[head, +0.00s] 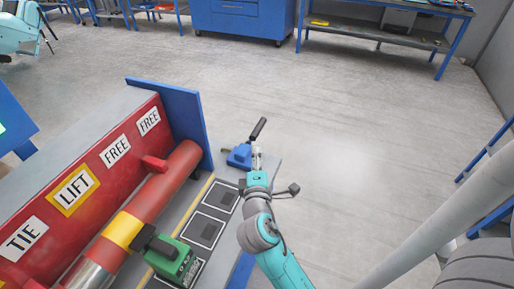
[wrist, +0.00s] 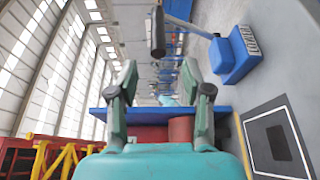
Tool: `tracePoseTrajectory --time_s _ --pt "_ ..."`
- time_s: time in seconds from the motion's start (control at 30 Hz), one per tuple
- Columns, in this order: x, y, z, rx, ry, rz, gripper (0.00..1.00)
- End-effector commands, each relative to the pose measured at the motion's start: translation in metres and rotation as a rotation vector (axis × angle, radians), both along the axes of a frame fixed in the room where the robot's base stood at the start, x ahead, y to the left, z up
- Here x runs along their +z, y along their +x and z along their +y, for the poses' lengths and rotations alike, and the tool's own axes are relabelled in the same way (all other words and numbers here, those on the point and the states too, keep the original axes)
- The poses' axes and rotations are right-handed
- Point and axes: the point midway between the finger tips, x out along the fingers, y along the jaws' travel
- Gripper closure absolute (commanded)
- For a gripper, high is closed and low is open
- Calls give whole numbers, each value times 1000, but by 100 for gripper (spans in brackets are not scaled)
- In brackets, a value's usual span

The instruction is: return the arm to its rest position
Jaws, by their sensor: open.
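My gripper (head: 256,158) is at the end of my teal and grey arm, right of the red machine and close to a blue block with a black-handled lever (head: 239,156). In the wrist view my gripper (wrist: 160,72) shows two green-grey fingers standing apart with nothing between them. The blue block (wrist: 233,57) is there to the right of the fingers, apart from them. In the head view the gripper partly overlaps the block's right side, and I cannot tell the gap in depth.
A red machine (head: 92,170) labelled TIE, LIFT, FREE, FREE fills the left, with a red cylinder (head: 165,185) along it. Blue benches (head: 240,18) line the back. Floor on the right is clear.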

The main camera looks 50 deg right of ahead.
Motion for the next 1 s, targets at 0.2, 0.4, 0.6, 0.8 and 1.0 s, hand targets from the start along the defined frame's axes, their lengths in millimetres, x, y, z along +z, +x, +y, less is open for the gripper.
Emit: tracePoseTrajectory --time_s 0.2,0.4,0.6,0.8,1.0 --pt "1 -6 6 0 1 -1 50" --pt "1 -6 6 -1 1 -1 50" --pt "1 -6 6 -1 1 -1 50" --pt "-4 -7 9 13 10 -1 50" --pt "-42 -25 39 137 124 -18 50"
